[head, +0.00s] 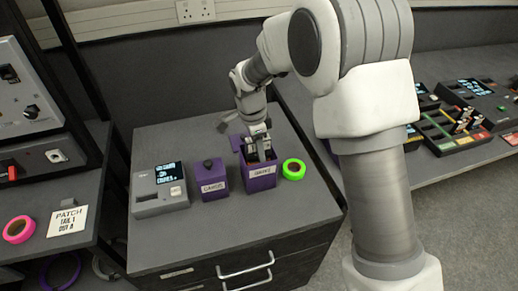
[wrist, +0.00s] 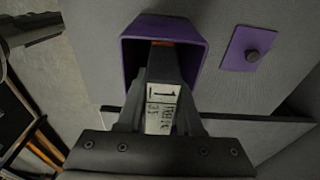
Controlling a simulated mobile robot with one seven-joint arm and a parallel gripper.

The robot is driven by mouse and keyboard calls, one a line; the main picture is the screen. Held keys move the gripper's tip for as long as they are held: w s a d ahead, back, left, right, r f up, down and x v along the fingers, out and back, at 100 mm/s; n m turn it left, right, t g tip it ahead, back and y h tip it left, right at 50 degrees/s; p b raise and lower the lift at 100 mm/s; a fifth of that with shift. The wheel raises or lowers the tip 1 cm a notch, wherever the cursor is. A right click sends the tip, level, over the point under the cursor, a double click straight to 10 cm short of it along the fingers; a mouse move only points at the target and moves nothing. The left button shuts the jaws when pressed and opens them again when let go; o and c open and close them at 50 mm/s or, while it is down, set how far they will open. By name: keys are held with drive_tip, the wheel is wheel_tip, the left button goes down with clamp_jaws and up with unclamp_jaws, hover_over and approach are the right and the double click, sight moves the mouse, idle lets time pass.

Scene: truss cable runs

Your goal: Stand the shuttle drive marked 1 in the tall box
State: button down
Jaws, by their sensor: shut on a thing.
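The shuttle drive marked 1 (wrist: 162,108) is a dark slim block with a white label, held between the fingers of my gripper (wrist: 170,80). Its far end, with a bit of orange, is inside the mouth of the purple tall box (wrist: 130,62). In the head view the tall box (head: 262,182) stands on the grey cabinet with a white label on its front. My gripper (head: 259,148) points down at its open top. The drive looks roughly upright there. Whether its lower end touches the box floor is hidden.
A shorter purple box (head: 213,182) with a dark knob stands left of the tall box. A grey device (head: 158,190) with a display is farther left. A green tape roll (head: 293,169) lies close on the right. The cabinet top in front is clear.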

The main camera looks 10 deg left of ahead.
drive_tip(key=shift+f+b, duration=2.05)
drive_tip(key=shift+f, duration=0.7)
drive_tip(key=shift+c, duration=2.4)
unclamp_jaws()
drive_tip(key=c, duration=0.3)
drive_tip(key=shift+r, duration=0.15)
drive_tip(key=shift+r+p, duration=2.35)
drive_tip(key=shift+r, duration=1.25)
